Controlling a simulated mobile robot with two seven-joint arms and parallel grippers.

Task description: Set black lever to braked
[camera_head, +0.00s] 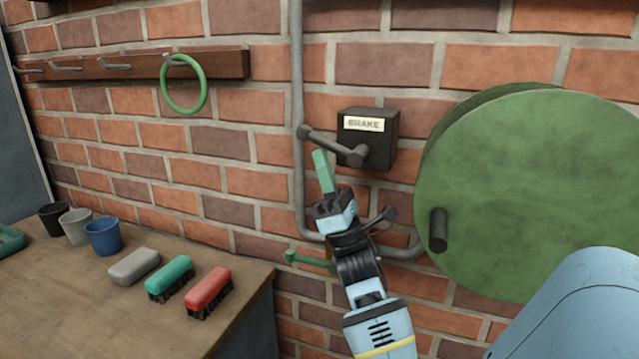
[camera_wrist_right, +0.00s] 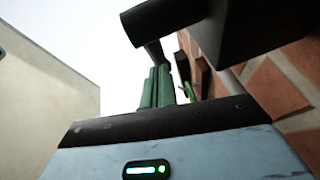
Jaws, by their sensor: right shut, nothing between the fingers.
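The black lever (camera_head: 332,143) sits on the front of a dark box labelled BRAKE (camera_head: 378,142) on the brick wall. Its arm runs from the pivot leftward and slightly up to a round knob end. My right gripper (camera_head: 320,160) is shut and empty, its green fingers pointing up just below the lever arm. In the right wrist view, the green fingers (camera_wrist_right: 158,86) rise near the dark lever (camera_wrist_right: 165,18), which crosses above; whether they touch it I cannot tell. My left gripper is not in view.
A large green drum (camera_head: 540,190) with a black handle (camera_head: 438,230) is at the right. A grey pipe (camera_head: 297,80) runs beside the lever. A green lever (camera_head: 312,259) is below. The bench (camera_head: 70,310) holds cups and brushes. A green ring (camera_head: 184,110) hangs from a hook rail.

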